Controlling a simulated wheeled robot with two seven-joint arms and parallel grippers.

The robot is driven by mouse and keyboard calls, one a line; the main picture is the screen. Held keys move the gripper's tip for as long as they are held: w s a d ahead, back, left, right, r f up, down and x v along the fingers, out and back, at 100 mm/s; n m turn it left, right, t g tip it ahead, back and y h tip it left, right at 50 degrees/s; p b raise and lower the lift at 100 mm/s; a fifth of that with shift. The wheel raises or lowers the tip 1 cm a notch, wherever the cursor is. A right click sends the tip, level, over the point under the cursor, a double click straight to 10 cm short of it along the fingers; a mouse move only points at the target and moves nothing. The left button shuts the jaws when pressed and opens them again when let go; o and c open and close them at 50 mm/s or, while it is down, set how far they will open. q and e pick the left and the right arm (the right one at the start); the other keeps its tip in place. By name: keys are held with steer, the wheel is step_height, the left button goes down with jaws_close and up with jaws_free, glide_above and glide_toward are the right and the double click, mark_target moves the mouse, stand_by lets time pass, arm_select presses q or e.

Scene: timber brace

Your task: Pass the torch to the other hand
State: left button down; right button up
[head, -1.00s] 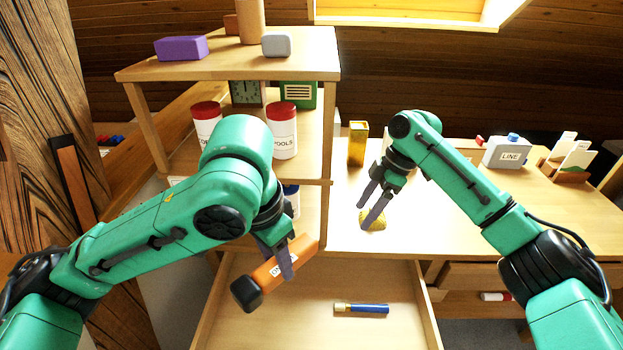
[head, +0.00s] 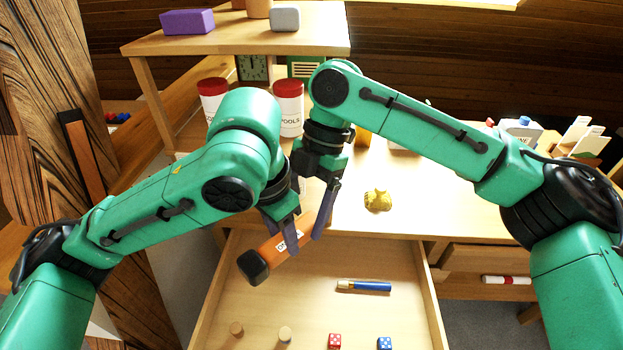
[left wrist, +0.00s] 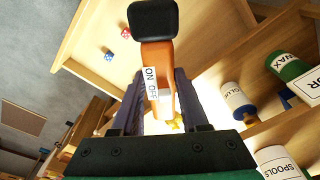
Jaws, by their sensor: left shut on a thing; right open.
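The torch (head: 266,255) has an orange body, a black head and an ON/OFF label. My left gripper (head: 284,228) is shut on its body and holds it tilted above the open drawer, black head to the lower left. In the left wrist view the torch (left wrist: 157,60) stands between the left gripper's fingers (left wrist: 155,105). My right gripper (head: 322,212) is open at the torch's upper right end, its fingers near the orange body. I cannot tell whether they touch it.
The open drawer (head: 310,262) below holds a blue tube (head: 364,286), dice (head: 334,341) and wooden pegs. A yellow lump (head: 378,200) lies on the desk. The shelf unit (head: 235,40) stands close behind both grippers, with a SPOOLS jar (head: 290,108).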

steer(key=shift+x, duration=1)
steer(key=shift+w, duration=0.1)
steer(key=shift+c, duration=0.3)
jaws_close()
arm_select(q)
steer(key=shift+c, duration=1.7)
jaws_free()
